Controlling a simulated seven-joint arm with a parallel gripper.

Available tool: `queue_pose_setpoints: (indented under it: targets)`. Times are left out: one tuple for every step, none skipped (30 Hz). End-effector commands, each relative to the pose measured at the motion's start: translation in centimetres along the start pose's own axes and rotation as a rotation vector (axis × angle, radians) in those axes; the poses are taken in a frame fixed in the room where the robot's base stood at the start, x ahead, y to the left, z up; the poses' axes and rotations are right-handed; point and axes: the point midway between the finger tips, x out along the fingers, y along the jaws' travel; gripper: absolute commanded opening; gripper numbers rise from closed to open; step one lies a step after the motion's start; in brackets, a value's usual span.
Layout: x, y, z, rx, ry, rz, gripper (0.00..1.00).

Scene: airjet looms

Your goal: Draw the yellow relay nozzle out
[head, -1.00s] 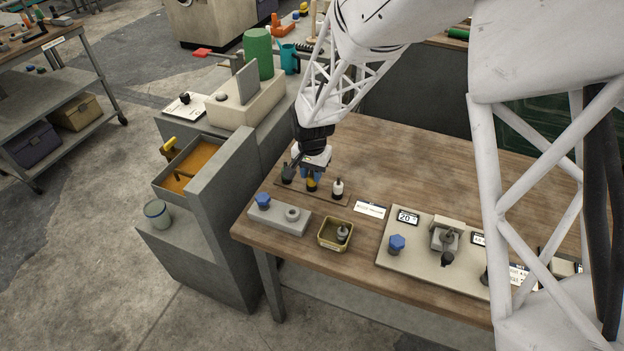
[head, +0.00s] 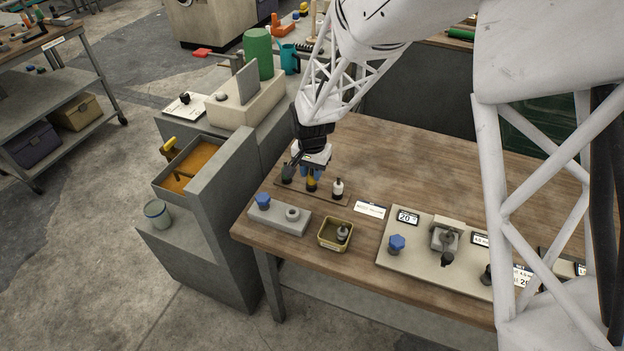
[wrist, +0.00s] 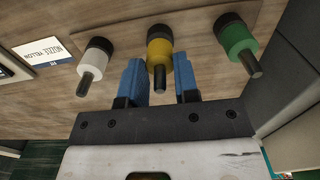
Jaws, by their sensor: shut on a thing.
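The yellow relay nozzle (head: 311,183) stands in the middle of a row of three on a thin strip on the wooden table. In the wrist view, the yellow nozzle (wrist: 159,48) has a black collar and a dark stem, between the two blue fingers. My gripper (wrist: 160,82) is shut on it, one finger at each side; in the head view my gripper (head: 311,173) is over the row. The nozzle appears in line with its neighbours; I cannot tell whether it is lifted. A white nozzle (wrist: 91,65) and a green nozzle (wrist: 237,42) flank it.
A label card (wrist: 42,52) reads "nozzle yellow". Near the row are a grey block (head: 280,219) with a blue knob, a yellow tray (head: 335,246) holding a small part, and a beige fixture board (head: 420,262). A grey cabinet (head: 228,215) stands close at the left.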

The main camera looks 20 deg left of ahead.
Motion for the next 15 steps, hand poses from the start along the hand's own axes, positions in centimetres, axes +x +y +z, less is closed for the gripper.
queue_pose_setpoints:
  targets:
    - [-0.2, 0.0, 0.0, 0.000, 0.001, -0.001, 0.04]
    - [-0.3, 0.0, 0.0, 0.000, 0.001, -0.001, 0.04]
    - [-0.5, 0.0, 0.0, 0.000, 0.001, -0.001, 0.04]
    - [-0.7, 0.0, 0.0, 0.000, 0.002, -0.001, 0.04]
    - [-0.8, 0.0, 0.0, 0.000, 0.002, -0.001, 0.04]
    - [-1.0, 0.0, 0.0, 0.000, 0.002, -0.002, 0.04]
    - [-1.2, 0.0, 0.0, 0.000, 0.002, -0.001, 0.04]
    - [-1.3, 0.0, 0.0, 0.000, 0.002, -0.001, 0.04]
    - [-1.5, 0.0, 0.0, 0.000, 0.001, -0.001, 0.04]
    - [-1.6, 0.0, 0.0, 0.000, 0.001, -0.001, 0.04]
    - [-1.8, 0.0, 0.0, 0.000, 0.001, -0.001, 0.04]
    - [-2.0, 0.0, 0.0, 0.000, 0.001, -0.001, 0.04]
    - [-2.1, 0.0, 0.0, 0.000, 0.001, -0.001, 0.04]
    - [-2.2, 0.0, 0.0, 0.000, 0.001, -0.001, 0.04]
    - [-2.4, 0.0, 0.0, 0.000, 0.001, -0.001, 0.04]
